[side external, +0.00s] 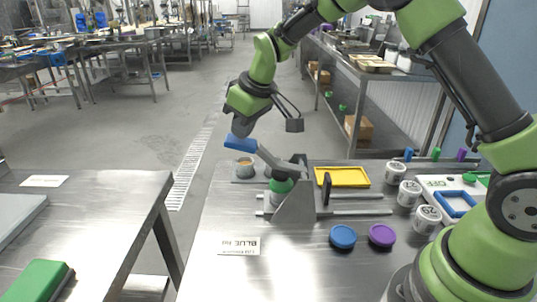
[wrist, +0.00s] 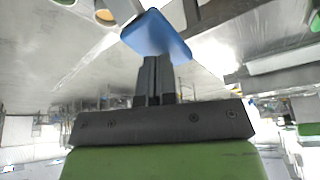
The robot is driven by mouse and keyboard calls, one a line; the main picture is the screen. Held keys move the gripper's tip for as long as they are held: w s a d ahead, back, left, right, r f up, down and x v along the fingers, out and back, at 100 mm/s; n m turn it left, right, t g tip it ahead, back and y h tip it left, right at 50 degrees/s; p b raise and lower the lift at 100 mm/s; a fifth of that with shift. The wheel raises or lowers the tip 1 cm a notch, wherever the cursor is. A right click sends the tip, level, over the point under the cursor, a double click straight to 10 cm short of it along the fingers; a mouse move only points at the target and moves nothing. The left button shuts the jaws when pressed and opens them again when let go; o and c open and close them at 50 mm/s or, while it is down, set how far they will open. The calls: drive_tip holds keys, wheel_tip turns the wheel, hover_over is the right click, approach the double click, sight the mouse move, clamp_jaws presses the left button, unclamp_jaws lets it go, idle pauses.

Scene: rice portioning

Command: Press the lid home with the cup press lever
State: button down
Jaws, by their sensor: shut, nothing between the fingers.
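The cup press (side external: 297,203) stands on the steel table, its grey lever (side external: 270,158) sloping up to the left. The lever ends in a blue handle pad (side external: 240,144), which also fills the top centre of the wrist view (wrist: 157,34). My gripper (side external: 240,131) points down just over the pad, fingers shut and empty. In the wrist view the fingertips (wrist: 157,62) meet the pad's near edge; I cannot tell whether they touch it. A green round piece (side external: 281,185) sits under the lever at the press. Whether it is a lid on a cup is unclear.
A small cup with orange-brown contents (side external: 245,164) stands behind the press. A yellow tray (side external: 343,185), several white labelled cups (side external: 409,193), and blue (side external: 343,237) and purple (side external: 381,235) discs lie to the right. A label card (side external: 240,245) lies in front, on clear table.

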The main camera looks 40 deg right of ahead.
sight(242, 146)
drive_tip(key=shift+w+a+f, duration=0.15)
drive_tip(key=shift+f, duration=2.1)
idle(0.5)
drive_tip(key=shift+r, duration=2.6)
drive_tip(key=shift+d+r, duration=0.2)
drive_tip(key=shift+r, duration=0.1)
